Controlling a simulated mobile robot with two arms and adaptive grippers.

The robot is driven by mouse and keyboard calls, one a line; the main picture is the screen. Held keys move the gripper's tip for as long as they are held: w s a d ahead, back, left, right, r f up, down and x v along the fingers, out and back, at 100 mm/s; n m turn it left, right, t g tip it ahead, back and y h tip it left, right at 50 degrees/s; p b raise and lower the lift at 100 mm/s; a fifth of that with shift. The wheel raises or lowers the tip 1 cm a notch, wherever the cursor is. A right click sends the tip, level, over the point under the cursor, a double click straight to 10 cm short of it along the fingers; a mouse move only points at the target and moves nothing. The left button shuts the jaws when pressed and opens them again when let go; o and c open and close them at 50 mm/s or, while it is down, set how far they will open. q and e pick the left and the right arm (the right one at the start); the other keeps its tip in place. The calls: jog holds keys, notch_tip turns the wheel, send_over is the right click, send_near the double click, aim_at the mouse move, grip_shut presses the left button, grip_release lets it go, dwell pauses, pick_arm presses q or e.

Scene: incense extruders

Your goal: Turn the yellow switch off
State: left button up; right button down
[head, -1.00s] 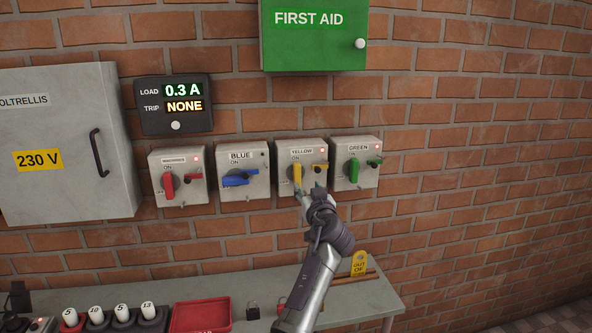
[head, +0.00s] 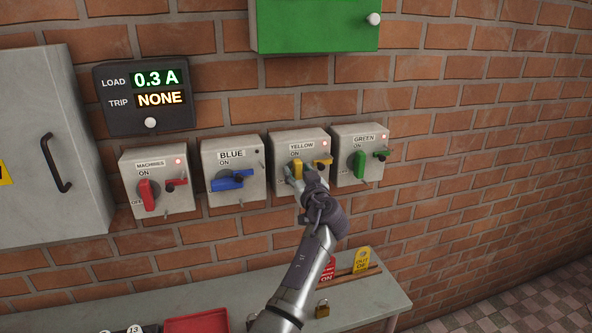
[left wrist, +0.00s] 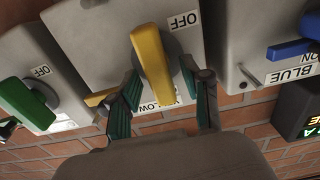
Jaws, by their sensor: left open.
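The yellow switch is a grey box (head: 325,142) on the brick wall, labelled YELLOW, with a lit red lamp. Its yellow handle (head: 297,170) stands nearly upright, toward ON. My left gripper (head: 300,178) is open at this handle and partly covers the box's lower part. In the left wrist view, which is upside down, the yellow handle (left wrist: 153,65) lies between the two open green-padded fingers (left wrist: 166,92). I see gaps beside it. The OFF mark (left wrist: 184,20) shows beside the handle. My right gripper is out of view.
The blue switch (head: 232,180) is close on the left and the green switch (head: 360,164) close on the right. The machines switch (head: 148,195) is farther left. A grey bench (head: 235,290) with a red tray (head: 197,322), tags and a padlock (head: 322,309) stands below.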

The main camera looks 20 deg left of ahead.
pick_arm(q)
jog(key=shift+s+d, duration=0.15)
jog(key=shift+c, duration=0.7)
grip_shut()
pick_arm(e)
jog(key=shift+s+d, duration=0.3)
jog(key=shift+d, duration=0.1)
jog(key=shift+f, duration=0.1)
